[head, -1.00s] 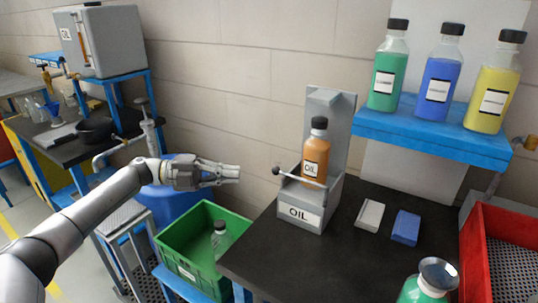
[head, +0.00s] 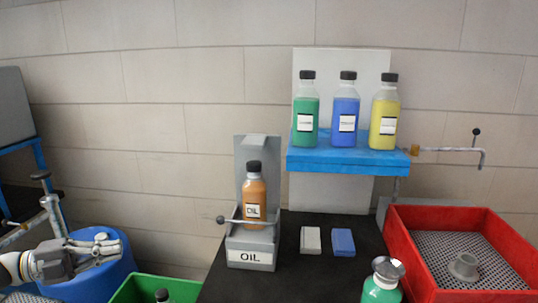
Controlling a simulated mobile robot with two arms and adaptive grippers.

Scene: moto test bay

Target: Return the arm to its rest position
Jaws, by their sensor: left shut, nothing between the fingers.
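My left gripper (head: 112,246) is at the lower left of the head view, in front of a blue barrel. Its fingers are shut with nothing between them. Most of my left arm is cut off by the left edge. My right gripper is not in view. An orange oil bottle (head: 254,192) with a black cap stands upright in the grey holder labelled OIL (head: 251,256), behind a thin bar with a ball end. The gripper is well to the left of this holder and apart from it.
A blue shelf (head: 340,166) carries green, blue and yellow bottles. The black table (head: 290,272) holds a white block, a blue block and a green bottle with a funnel (head: 383,283). A red tray (head: 413,265) is at right, a green crate (head: 130,292) at lower left, near the blue barrel (head: 115,271).

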